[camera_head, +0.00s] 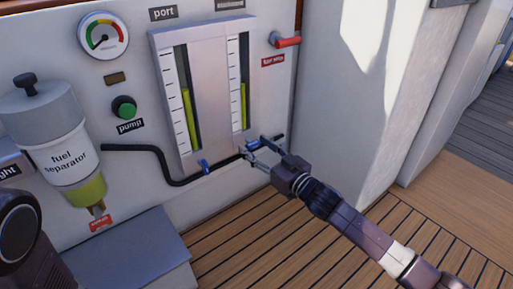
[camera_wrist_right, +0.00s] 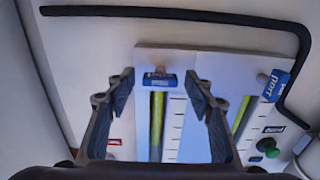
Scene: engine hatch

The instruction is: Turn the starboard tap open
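The starboard tap (camera_head: 253,144) is a small blue lever at the foot of the right-hand sight tube. In the right wrist view this blue tap (camera_wrist_right: 160,79) lies crosswise to the tube's yellow-green column. My right gripper (camera_head: 262,150) is at this tap, with its fingers pointing toward the panel. In the wrist view the right gripper (camera_wrist_right: 162,84) is open, one finger on each side of the tap, with gaps visible. The port tap (camera_head: 204,166) is a similar blue lever under the left tube, also in the wrist view (camera_wrist_right: 275,86). My left gripper is not visible.
A black hose (camera_head: 160,165) runs below the taps. A grey box (camera_head: 125,250) stands below. The deck (camera_head: 270,240) in front is clear.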

